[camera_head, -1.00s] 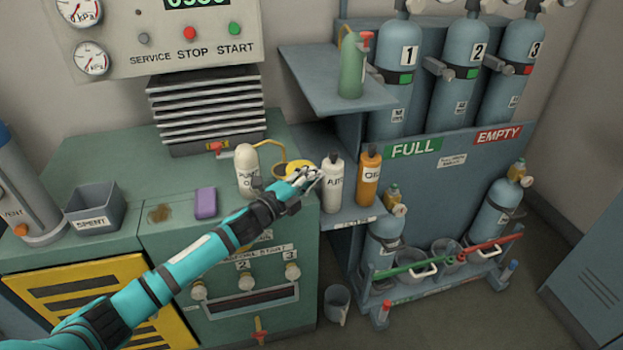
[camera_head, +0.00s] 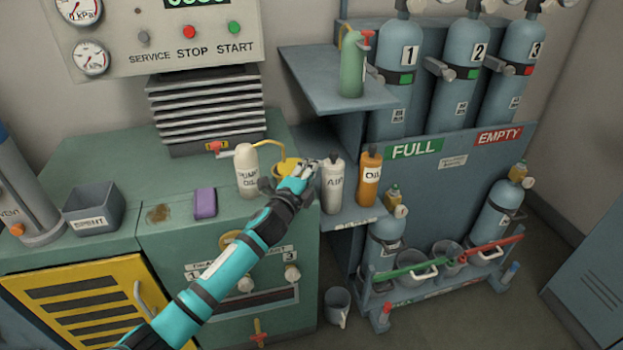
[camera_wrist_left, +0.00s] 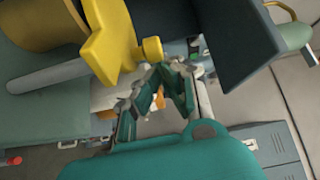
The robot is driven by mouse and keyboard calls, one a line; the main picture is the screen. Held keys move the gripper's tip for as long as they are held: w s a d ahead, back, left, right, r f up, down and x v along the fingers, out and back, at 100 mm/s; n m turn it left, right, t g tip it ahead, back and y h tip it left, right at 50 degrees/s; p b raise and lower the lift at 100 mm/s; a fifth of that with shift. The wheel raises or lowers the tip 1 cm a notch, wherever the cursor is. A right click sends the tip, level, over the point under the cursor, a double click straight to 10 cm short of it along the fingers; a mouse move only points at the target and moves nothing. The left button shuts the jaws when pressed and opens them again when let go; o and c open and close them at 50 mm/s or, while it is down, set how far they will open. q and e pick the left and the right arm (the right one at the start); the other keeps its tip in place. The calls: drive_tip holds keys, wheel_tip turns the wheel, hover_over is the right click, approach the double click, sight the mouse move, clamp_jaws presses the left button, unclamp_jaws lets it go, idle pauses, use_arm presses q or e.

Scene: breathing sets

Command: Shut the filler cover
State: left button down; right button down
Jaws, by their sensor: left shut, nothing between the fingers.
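The yellow filler cover (camera_head: 284,165) is at the right end of the green cabinet top, partly hidden behind my left gripper (camera_head: 308,170). My right gripper is out of view.
The white pump oil bottle (camera_head: 247,172) stands just left of the cover. The white air bottle (camera_head: 332,184) and orange oil bottle (camera_head: 369,178) stand close to the right on the side shelf. A grey shelf (camera_head: 320,85) with a green bottle (camera_head: 352,65) overhangs behind.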

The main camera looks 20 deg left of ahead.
use_arm(q)
drive_tip(key=shift+w+a, duration=0.55)
drive_tip(key=shift+w, duration=0.05)
drive_tip(key=shift+w+a, duration=0.1)
idle(0.5)
